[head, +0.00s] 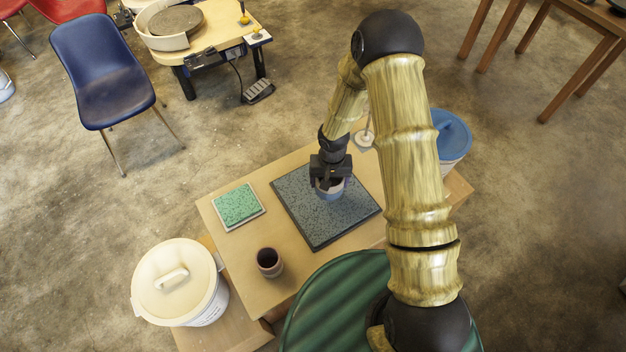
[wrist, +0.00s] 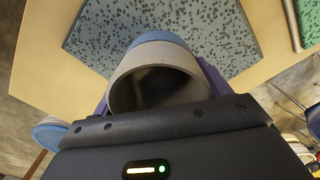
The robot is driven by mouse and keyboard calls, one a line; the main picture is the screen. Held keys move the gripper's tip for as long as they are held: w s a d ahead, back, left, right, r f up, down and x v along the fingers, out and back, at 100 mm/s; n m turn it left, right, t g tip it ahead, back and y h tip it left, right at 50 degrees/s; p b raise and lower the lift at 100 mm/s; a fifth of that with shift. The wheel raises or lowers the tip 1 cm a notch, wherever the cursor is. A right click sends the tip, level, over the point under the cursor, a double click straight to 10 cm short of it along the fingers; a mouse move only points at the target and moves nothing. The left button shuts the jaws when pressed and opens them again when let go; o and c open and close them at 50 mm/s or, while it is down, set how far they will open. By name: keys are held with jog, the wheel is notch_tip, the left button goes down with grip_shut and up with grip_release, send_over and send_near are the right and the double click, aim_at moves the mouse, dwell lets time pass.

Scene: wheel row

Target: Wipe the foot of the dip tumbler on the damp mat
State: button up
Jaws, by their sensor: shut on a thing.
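My gripper (head: 328,178) is shut on a tumbler (head: 330,190), grey above with a blue lower part.
A green speckled pad (head: 238,206) lies left of the mat. A dark cup (head: 269,264) stands at the near side of the table (head: 228,248). A white lidded bucket (head: 178,280) is at near left, and a blue-lidded bucket (head: 451,136) at right. A small white stand (head: 364,138) is behind.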

send_near(313, 200)
jog(key=shift+a+f+p, duration=0.1)
jog(key=shift+a+p, duration=0.05)
jog(key=shift+p, duration=0.15)
jog(key=shift+f+b, duration=2.25)
jog(key=shift+f, duration=0.45)
jog(key=shift+f, duration=0.35)
